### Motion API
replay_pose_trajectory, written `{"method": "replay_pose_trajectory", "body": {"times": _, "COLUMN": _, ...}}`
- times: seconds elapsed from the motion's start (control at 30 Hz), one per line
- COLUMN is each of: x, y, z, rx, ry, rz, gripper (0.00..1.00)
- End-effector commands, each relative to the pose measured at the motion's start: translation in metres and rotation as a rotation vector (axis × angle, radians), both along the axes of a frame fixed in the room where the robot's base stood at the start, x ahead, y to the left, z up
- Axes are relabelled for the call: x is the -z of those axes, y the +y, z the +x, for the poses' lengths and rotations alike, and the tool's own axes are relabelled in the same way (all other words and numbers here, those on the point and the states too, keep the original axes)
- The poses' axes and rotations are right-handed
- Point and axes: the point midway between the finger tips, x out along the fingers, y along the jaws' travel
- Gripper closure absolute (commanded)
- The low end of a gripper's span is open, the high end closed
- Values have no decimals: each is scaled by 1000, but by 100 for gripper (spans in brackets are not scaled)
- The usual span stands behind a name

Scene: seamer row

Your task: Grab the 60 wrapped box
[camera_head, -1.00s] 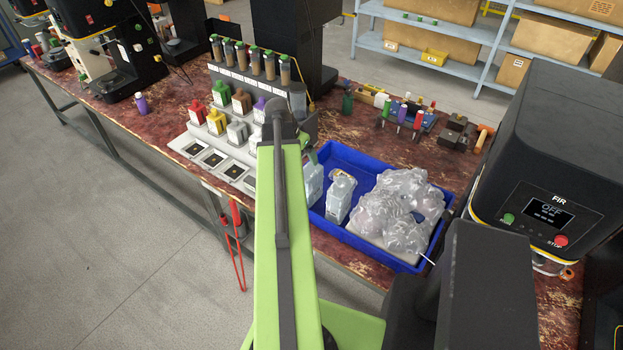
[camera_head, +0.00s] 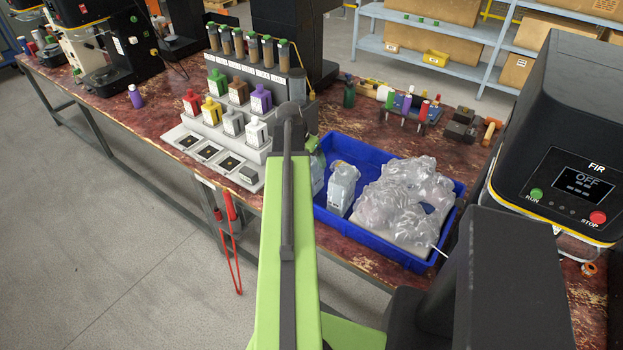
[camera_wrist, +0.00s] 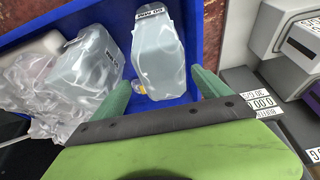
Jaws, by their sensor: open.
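A clear-wrapped box (camera_wrist: 155,55) lies in the blue tray, central in the wrist view. Its label is upside down there and seems to start with 60. In the head view it is likely the wrapped box (camera_head: 318,172) at the tray's left end, mostly hidden by my arm. A second wrapped box (camera_head: 342,188) is right of it; it also shows in the wrist view (camera_wrist: 88,68). My gripper (camera_wrist: 162,92) is open and empty, its two green fingers apart near the labelled box's lower end. I cannot tell whether they touch it.
The blue tray (camera_head: 385,255) also holds a large crumpled bubble-wrap bundle (camera_head: 405,197). A dispenser rack (camera_head: 225,130) with coloured bottles stands close on the left. A black FIR machine (camera_head: 560,130) stands on the right. Tools (camera_head: 415,105) lie behind the tray.

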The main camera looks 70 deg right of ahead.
Motion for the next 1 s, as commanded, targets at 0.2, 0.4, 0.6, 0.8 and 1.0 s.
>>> {"method": "replay_pose_trajectory", "body": {"times": 0.2, "x": 37, "y": -12, "z": 0, "rx": 0, "ry": 0, "rz": 0, "gripper": 13}}
{"method": "replay_pose_trajectory", "body": {"times": 0.4, "x": 48, "y": -19, "z": -3, "rx": 0, "ry": 0, "rz": 0, "gripper": 13}}
{"method": "replay_pose_trajectory", "body": {"times": 0.6, "x": 46, "y": -18, "z": -4, "rx": 0, "ry": 0, "rz": 0, "gripper": 13}}
{"method": "replay_pose_trajectory", "body": {"times": 0.8, "x": 48, "y": -18, "z": -4, "rx": 0, "ry": 0, "rz": 0, "gripper": 13}}
{"method": "replay_pose_trajectory", "body": {"times": 1.0, "x": 51, "y": -18, "z": -4, "rx": 1, "ry": 0, "rz": 0, "gripper": 13}}
